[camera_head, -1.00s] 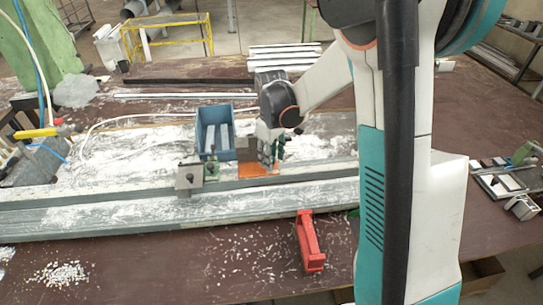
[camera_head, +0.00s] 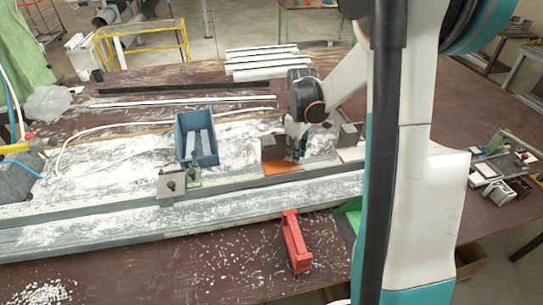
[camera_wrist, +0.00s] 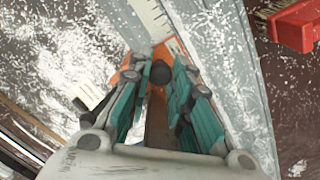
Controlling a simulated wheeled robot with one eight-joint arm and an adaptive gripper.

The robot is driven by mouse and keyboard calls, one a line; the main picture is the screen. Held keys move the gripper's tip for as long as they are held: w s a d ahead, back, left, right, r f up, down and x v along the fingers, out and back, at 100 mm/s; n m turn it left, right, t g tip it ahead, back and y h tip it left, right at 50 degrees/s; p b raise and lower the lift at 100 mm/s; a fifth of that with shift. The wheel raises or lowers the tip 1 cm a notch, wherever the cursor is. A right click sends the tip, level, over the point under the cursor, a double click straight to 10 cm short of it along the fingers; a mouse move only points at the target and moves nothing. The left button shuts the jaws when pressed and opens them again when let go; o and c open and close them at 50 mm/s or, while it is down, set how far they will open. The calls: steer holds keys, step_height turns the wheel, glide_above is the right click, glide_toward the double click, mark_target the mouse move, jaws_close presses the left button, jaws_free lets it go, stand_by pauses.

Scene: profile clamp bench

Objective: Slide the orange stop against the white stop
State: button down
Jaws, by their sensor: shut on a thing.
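The orange stop (camera_head: 281,167) sits on the long grey rail. It has an orange base plate and a brown block, and its orange plate also shows in the wrist view (camera_wrist: 174,45). My gripper (camera_head: 297,153) reaches down at the block's right side; in the wrist view its teal-padded fingers (camera_wrist: 160,85) are around a dark round knob on the stop, shut on it. The white stop (camera_head: 352,154), a pale base with a grey-brown block, stands farther right on the rail, partly behind my arm. A visible gap separates the two stops.
A metal clamp block (camera_head: 170,187) with a green part stands on the rail to the left. A blue bin (camera_head: 184,150) stands behind the rail. A red-handled brush (camera_head: 296,242) lies in front; it also shows in the wrist view (camera_wrist: 298,28). White chips litter the bench.

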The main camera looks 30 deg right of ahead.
steer(key=d, duration=0.3)
steer(key=s+d, duration=0.1)
steer(key=d, duration=0.2)
steer(key=s+d, duration=0.1)
steer(key=d, duration=0.1)
steer(key=shift+s+d, duration=0.2)
steer(key=shift+d, duration=0.2)
steer(key=c, duration=1.4)
jaws_free()
step_height(320, 180, up, 12)
steer(key=shift+c, duration=0.6)
